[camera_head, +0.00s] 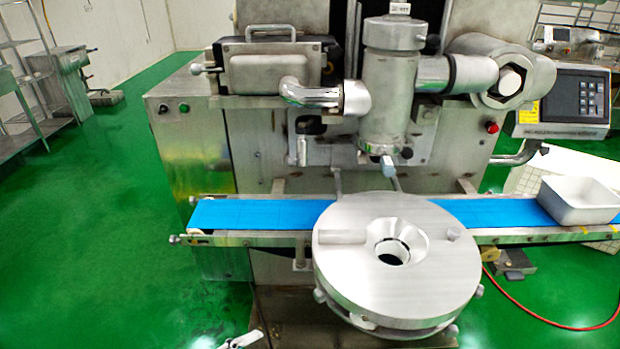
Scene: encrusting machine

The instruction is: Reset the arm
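The encrusting machine (183,140) fills the middle of the head view, with a vertical metal cylinder (389,85) at its centre. A round metal disc assembly (345,270) with a funnel-like central hole is in front of the machine, covering part of the blue conveyor belt (255,215). A small grey and white piece, which looks like the tip of my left gripper (240,341), shows at the bottom edge, left of the disc. Most of it is cut off, so its opening cannot be told. My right gripper is not in view.
A white bin (582,212) sits at the belt's right end. A control panel (563,105) stands at the upper right. A red hose (540,318) lies on the floor at the lower right. A metal rack (30,75) stands far left. The green floor on the left is clear.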

